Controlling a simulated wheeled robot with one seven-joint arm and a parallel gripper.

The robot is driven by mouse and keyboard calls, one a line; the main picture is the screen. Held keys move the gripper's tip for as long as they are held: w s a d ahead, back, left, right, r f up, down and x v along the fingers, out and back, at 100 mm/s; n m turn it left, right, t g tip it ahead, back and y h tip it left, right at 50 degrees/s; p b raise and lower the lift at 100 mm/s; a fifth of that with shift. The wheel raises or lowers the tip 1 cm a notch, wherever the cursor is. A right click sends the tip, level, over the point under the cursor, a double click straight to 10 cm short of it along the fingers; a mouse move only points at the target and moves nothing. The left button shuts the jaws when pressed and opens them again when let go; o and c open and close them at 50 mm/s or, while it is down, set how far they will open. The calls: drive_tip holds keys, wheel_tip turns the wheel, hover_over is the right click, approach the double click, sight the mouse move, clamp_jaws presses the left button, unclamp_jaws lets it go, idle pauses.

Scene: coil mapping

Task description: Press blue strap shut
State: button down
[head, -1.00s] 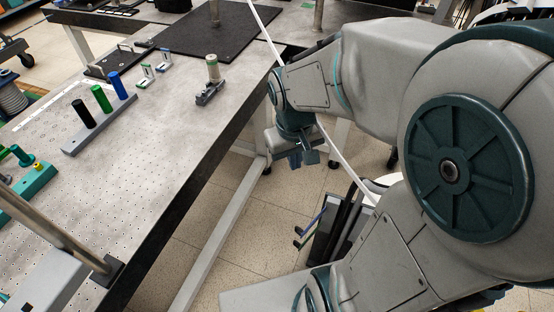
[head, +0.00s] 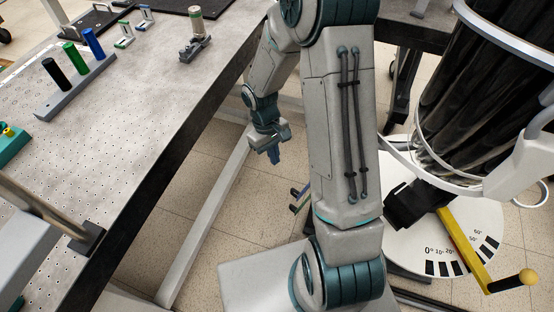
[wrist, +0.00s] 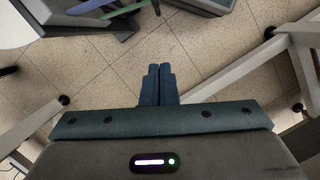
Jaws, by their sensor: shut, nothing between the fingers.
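My gripper (head: 275,157) is shut and empty, pointing down over the floor beside the table. In the wrist view its two blue-grey fingers (wrist: 158,72) are together with only floor beyond them. I cannot clearly make out a blue strap. A thin blue bar (wrist: 92,5) and a green bar (wrist: 122,11) show at the top left of the wrist view, apart from the fingers; I cannot tell if either is a strap. A large black bundle (head: 465,85) with white bands around it stands at the right of the head view. My arm hides part of the middle.
A perforated table (head: 150,120) fills the left, with a rack (head: 75,90) of black, green and blue cylinders. At right, a white disc (head: 405,235) with degree marks bears a yellow lever (head: 465,245). Tiled floor (head: 250,215) lies open beside the table; white table legs cross it.

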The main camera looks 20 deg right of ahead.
drive_tip(key=s+d+f+b, duration=0.1)
drive_tip(key=s+d+f, duration=0.1)
drive_tip(key=s+f, duration=0.3)
drive_tip(key=shift+x, duration=0.95)
drive_tip(key=shift+a+f, duration=0.1)
